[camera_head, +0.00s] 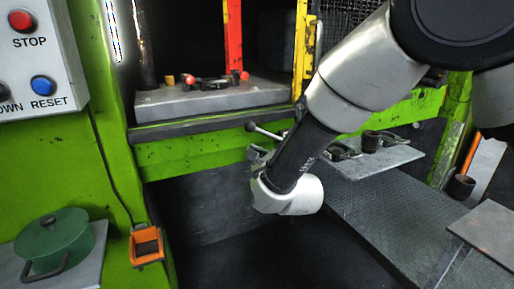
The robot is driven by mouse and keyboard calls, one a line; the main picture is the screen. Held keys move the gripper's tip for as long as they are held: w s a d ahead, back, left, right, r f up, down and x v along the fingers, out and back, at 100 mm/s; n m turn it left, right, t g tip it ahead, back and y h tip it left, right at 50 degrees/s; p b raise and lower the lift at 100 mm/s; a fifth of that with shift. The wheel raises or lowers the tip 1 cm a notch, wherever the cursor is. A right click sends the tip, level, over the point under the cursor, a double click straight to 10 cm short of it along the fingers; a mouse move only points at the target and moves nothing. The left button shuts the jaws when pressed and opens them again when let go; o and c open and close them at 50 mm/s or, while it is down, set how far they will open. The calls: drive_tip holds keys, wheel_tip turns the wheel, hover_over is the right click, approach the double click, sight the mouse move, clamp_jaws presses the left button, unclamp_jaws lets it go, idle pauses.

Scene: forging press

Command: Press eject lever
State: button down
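A thin metal lever with a ball knob (251,127) sticks out to the left from the green front beam of the press, just below the bed. I take it for the eject lever; its right end is hidden behind my arm. My gripper (258,157) is only partly visible at the end of my wrist, just below the knob. A gap shows between the gripper and the lever in the picture, though depth is hard to judge. The fingers are too small and covered to show whether they are open or shut.
The grey press bed (215,97) carries tongs with red ends. A shelf (375,160) at right holds dark round parts. At left are the STOP and RESET panel (30,60), a green pot (55,240) and an orange frame (146,245). Dark open space lies below the beam.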

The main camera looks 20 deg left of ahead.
drive_tip(key=f+v, duration=0.1)
drive_tip(key=v, duration=0.6)
drive_tip(key=shift+s+d+r, duration=0.2)
drive_tip(key=shift+d+r, duration=0.25)
drive_tip(key=shift+r, duration=0.1)
